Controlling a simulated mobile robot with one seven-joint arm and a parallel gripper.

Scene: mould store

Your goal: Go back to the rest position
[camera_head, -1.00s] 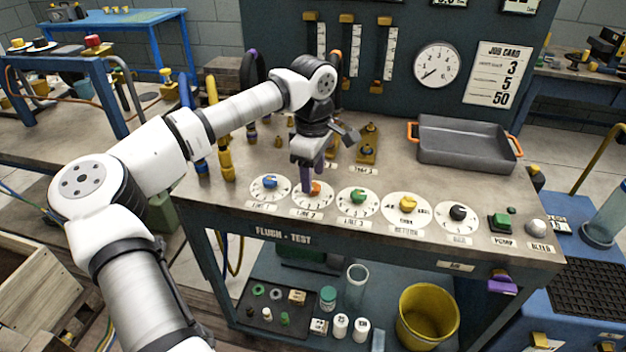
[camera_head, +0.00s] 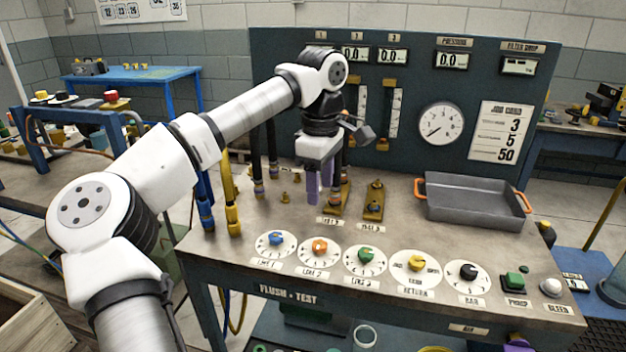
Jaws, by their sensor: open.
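My gripper (camera_head: 319,188) points down above the flush-test bench (camera_head: 215,240), behind the row of dials. Its two purple-grey fingers are apart with nothing seen between them. The orange knob (camera_head: 319,246) of the line 2 dial stands in front of and below the fingers, clear of them. The blue knob (camera_head: 277,238) is to its left and the green knob (camera_head: 365,255) to its right. My arm reaches in from the lower left.
A grey tray (camera_head: 472,212) with orange handles sits on the bench's right. Brass fittings (camera_head: 374,200) and upright hoses (camera_head: 231,200) stand close around the gripper. The dark gauge panel (camera_head: 420,90) rises behind. Yellow (camera_head: 417,263) and black (camera_head: 468,271) knobs line the front.

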